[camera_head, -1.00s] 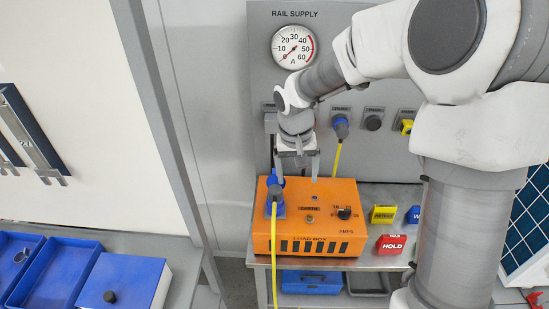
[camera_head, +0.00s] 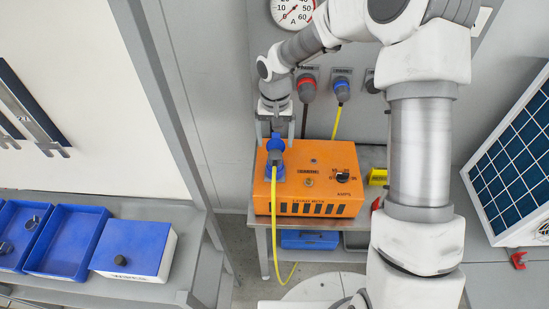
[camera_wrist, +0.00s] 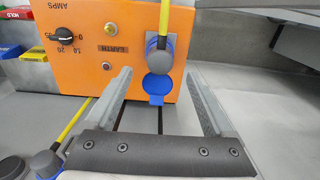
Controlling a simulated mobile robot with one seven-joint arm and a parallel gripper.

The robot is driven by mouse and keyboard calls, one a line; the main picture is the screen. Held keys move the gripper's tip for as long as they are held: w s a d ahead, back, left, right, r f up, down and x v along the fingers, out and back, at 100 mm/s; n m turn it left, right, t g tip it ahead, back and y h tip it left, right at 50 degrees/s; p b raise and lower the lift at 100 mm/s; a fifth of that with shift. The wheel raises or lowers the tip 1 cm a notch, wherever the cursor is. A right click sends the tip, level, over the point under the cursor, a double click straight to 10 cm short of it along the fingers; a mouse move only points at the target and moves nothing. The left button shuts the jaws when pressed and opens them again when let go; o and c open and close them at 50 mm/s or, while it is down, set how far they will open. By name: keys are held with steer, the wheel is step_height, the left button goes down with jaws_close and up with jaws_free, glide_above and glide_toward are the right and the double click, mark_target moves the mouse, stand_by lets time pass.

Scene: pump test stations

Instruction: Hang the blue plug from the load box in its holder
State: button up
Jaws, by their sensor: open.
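The orange load box (camera_head: 335,185) stands on a grey bench. The blue plug (camera_head: 276,168) sits in the socket at the left of its top, with a yellow cable running down over the front. The socket's blue flap (camera_head: 275,142) stands open behind it. My gripper (camera_head: 274,130) is open and empty, above and just behind the plug. In the wrist view the plug (camera_wrist: 159,52) and flap (camera_wrist: 157,88) show between the fingers (camera_wrist: 158,74), apart from both. I cannot make out the plug's holder.
A panel behind holds a red-ringed socket (camera_head: 307,88) and another blue plug (camera_head: 342,88) with a yellow cable. My arm hides part of the bench at right. Blue trays (camera_head: 70,245) stand at left, a solar panel (camera_head: 515,155) at right.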

mark_target(275, 153)
steer(key=shift+f+b, duration=3.2)
steer(key=shift+f, duration=1.3)
steer(key=shift+b, duration=0.3)
jaws_close()
steer(key=shift+r, duration=0.15)
steer(key=shift+r+p, duration=1.9)
steer(key=shift+r, duration=1)
steer(key=shift+d, duration=0.1)
